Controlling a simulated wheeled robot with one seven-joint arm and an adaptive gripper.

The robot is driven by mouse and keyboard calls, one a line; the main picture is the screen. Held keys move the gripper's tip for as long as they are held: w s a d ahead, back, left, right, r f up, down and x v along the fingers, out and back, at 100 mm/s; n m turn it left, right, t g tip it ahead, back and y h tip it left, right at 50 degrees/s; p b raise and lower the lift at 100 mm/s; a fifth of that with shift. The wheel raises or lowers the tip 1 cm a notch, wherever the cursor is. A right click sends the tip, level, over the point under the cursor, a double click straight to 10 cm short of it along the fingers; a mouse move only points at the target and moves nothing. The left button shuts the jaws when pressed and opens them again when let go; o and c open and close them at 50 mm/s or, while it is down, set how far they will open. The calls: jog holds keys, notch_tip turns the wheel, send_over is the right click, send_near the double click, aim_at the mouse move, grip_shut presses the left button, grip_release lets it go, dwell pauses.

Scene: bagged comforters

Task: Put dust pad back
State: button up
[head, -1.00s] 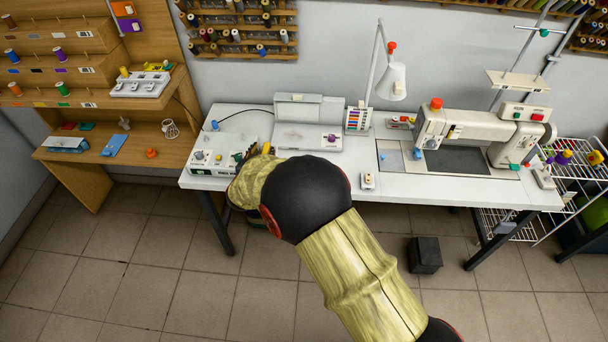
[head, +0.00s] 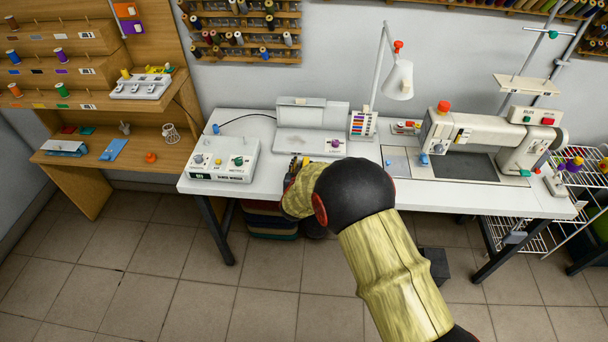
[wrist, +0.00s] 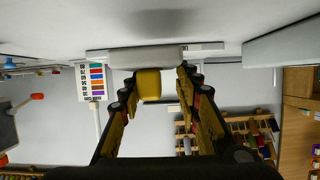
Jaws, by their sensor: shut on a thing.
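The white machine (head: 312,113) with a raised back stands just beyond the gripper and also shows in the wrist view (wrist: 205,48).
The control box (head: 222,160) with knobs stands on the left. A colour chart (head: 362,123), a lamp (head: 398,80) and a sewing machine (head: 490,137) stand to the right. A wooden desk (head: 100,150) is at far left. The front middle of the table is partly hidden by my arm.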

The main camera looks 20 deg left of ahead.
jog(key=shift+w+d+f+b, duration=0.15)
jog(key=shift+f+b, duration=0.3)
jog(key=shift+f, duration=0.45)
jog(key=shift+d+f+b, duration=0.1)
jog(key=shift+f+b, duration=0.3)
jog(key=shift+f, duration=0.5)
jog(key=shift+f, duration=0.1)
jog(key=shift+f, duration=0.15)
jog(key=o, duration=1.2)
jog(key=shift+c, duration=0.2)
jog(key=shift+o, duration=0.5)
jog(key=shift+r, duration=0.2)
jog(key=shift+s+r, duration=0.15)
jog(key=shift+s, duration=0.15)
jog(key=p+v, duration=0.3)
jog(key=v, duration=0.8)
